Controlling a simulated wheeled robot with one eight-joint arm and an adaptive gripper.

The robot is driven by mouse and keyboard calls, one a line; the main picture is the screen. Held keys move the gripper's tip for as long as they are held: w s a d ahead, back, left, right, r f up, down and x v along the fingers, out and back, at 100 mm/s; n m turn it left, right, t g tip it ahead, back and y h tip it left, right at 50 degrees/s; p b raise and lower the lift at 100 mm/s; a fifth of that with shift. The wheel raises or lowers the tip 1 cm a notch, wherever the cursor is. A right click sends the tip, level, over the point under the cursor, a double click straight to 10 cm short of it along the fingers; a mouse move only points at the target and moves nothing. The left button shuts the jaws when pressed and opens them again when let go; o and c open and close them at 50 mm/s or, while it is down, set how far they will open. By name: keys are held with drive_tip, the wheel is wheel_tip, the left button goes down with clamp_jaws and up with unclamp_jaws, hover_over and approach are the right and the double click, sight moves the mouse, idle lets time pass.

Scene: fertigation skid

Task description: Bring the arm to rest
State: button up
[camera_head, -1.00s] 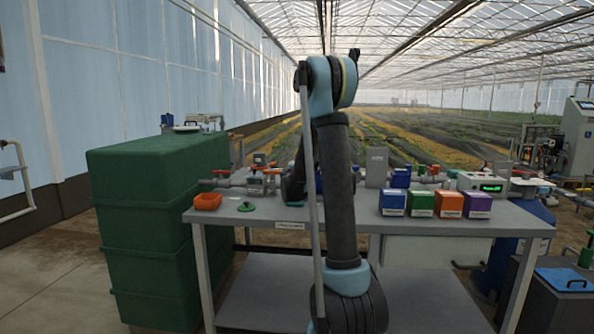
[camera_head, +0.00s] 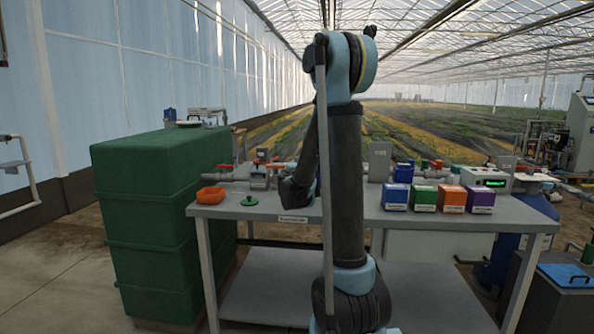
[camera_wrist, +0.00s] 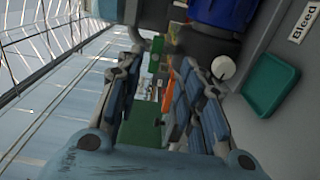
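My arm stands upright in the middle of the head view, with its elbow (camera_head: 346,65) high above the grey bench (camera_head: 400,216). The forearm folds down behind the upper link, and its dark lower end shows left of that link, over the bench. My gripper itself cannot be made out in the head view. In the wrist view my gripper (camera_wrist: 155,75) has its two fingers well apart, with nothing held between them. A green tray (camera_wrist: 272,85) and a "Bleed" label (camera_wrist: 303,22) lie to the right of the fingers.
Blue, green, orange and purple boxes (camera_head: 396,197) stand in a row on the bench's right half. An orange tray (camera_head: 211,195) and a green lid-like piece (camera_head: 249,201) are at its left. A large green tank (camera_head: 155,220) stands left of the bench. Pipes run along the back.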

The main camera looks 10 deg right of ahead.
drive_tip(key=s+d+f+m+g+h, duration=0.1)
drive_tip(key=s+d+f+m+g, duration=0.2)
drive_tip(key=s, duration=0.5)
drive_tip(key=s+d+f+m+g, duration=0.1)
drive_tip(key=s+d+m+g, duration=0.3)
drive_tip(key=s, duration=0.3)
drive_tip(key=s+d+f+m+g+h, duration=0.1)
drive_tip(key=s+d+f+m, duration=0.15)
drive_tip(key=s+d, duration=0.4)
drive_tip(key=s+a+f+m+g+y, duration=0.1)
drive_tip(key=s+a+f+g+y, duration=0.1)
drive_tip(key=s, duration=0.7)
drive_tip(key=s+a+f+m+g+y, duration=0.2)
drive_tip(key=s+a+f, duration=0.3)
drive_tip(key=s, duration=0.4)
drive_tip(key=s+a+f+m+g+y, duration=0.2)
drive_tip(key=s+a+f+g, duration=0.1)
drive_tip(key=s, duration=0.7)
drive_tip(key=shift+a+f+y, duration=0.3)
drive_tip(key=shift+a+f, duration=0.35)
drive_tip(key=shift+f, duration=0.25)
drive_tip(key=shift+w+f, duration=0.2)
drive_tip(key=shift+w, duration=0.3)
